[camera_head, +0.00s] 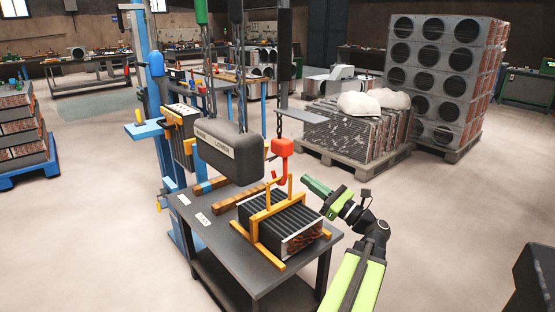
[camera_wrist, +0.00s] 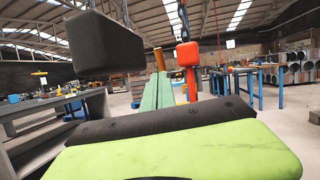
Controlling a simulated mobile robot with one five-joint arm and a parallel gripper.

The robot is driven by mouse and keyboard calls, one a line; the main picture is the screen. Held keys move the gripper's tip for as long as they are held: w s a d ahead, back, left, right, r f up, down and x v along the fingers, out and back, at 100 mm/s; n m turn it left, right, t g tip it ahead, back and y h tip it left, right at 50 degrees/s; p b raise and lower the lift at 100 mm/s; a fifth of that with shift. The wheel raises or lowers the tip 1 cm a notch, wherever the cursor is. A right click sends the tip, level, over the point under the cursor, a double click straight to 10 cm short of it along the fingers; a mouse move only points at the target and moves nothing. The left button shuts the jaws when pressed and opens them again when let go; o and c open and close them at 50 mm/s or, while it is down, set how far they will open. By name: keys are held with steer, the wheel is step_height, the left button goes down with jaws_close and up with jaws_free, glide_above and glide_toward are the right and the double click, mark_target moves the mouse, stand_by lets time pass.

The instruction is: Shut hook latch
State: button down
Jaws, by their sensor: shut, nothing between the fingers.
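The red hook (camera_head: 283,148) hangs on a chain above the table, and its lower part is close to the upright of a yellow-orange lifting frame (camera_head: 268,195). I cannot tell whether the hook has caught the frame, and its latch is too small to make out. The frame sits around a finned coil block (camera_head: 300,229) on the table. My green gripper (camera_head: 305,180) is shut and empty, just right of the hook and above the block. In the wrist view the red hook (camera_wrist: 188,54) is just right of my gripper's green fingers (camera_wrist: 158,90).
A dark hanging control box (camera_head: 228,152) marked LOWER is left of the hook; it also shows in the wrist view (camera_wrist: 104,44). The dark table (camera_head: 215,240) bears wooden bars (camera_head: 237,198). Stacked coils on pallets (camera_head: 362,135) stand behind.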

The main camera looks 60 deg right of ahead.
steer(key=p+x, duration=0.4)
steer(key=x, duration=1)
steer(key=shift+w+a+f, duration=0.1)
steer(key=shift+p, duration=0.3)
